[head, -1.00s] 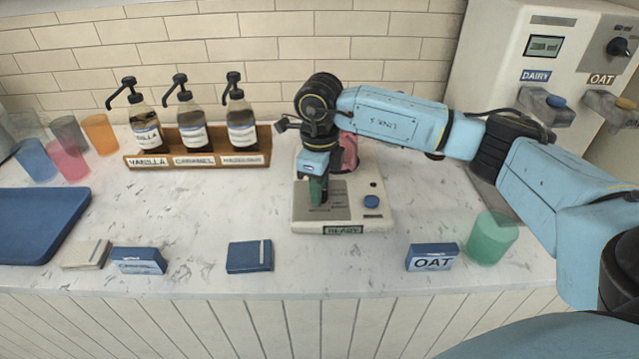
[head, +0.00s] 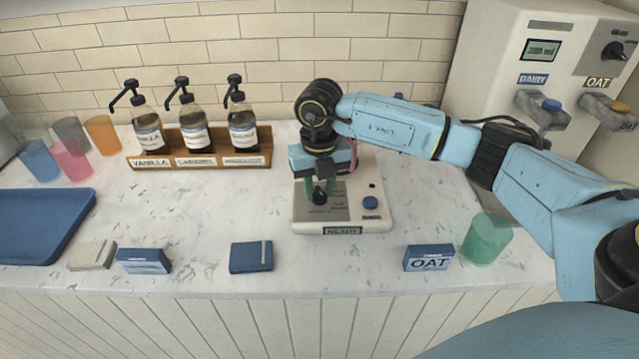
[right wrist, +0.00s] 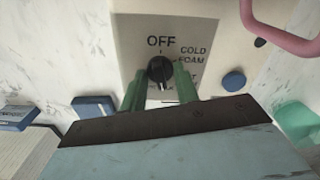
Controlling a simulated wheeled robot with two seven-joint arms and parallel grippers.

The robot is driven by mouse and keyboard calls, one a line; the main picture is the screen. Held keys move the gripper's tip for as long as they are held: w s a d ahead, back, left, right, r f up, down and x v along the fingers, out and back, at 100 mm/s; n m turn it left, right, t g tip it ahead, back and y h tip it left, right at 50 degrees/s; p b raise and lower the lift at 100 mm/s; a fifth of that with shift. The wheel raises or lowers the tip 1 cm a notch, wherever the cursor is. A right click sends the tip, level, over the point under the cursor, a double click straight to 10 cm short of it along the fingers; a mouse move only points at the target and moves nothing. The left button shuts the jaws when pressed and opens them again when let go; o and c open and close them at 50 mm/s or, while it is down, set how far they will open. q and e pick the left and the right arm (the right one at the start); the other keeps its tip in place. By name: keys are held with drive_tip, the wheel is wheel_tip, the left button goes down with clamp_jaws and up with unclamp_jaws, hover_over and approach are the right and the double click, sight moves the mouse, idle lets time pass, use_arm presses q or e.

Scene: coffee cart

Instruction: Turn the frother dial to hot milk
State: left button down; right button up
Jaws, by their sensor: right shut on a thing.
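The frother base (head: 300,212) stands on the counter, with a panel reading READY at its front. Its black dial (right wrist: 160,69) shows in the right wrist view, with OFF above it and COLD FOAM to its upper right. A lower label is partly hidden by a finger. My right gripper (head: 320,193) points down over the base. Its green fingers (right wrist: 160,85) are on both sides of the dial and shut on it. I cannot tell clearly which label the dial points to. My left gripper is not in view.
A blue button (head: 370,203) is right of the dial. A green cup (head: 487,240) and an OAT box (head: 428,258) are to the right. Syrup bottles (head: 195,132) stand back left.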

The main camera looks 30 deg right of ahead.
sight(320, 191)
drive_tip(key=shift+w+r+m+p, duration=0.1)
drive_tip(key=shift+m+p, duration=0.3)
drive_tip(key=shift+m, duration=1.1)
drive_tip(key=o, duration=1)
wheel_tip(320, 191, up, 13)
drive_tip(key=shift+r, duration=0.15)
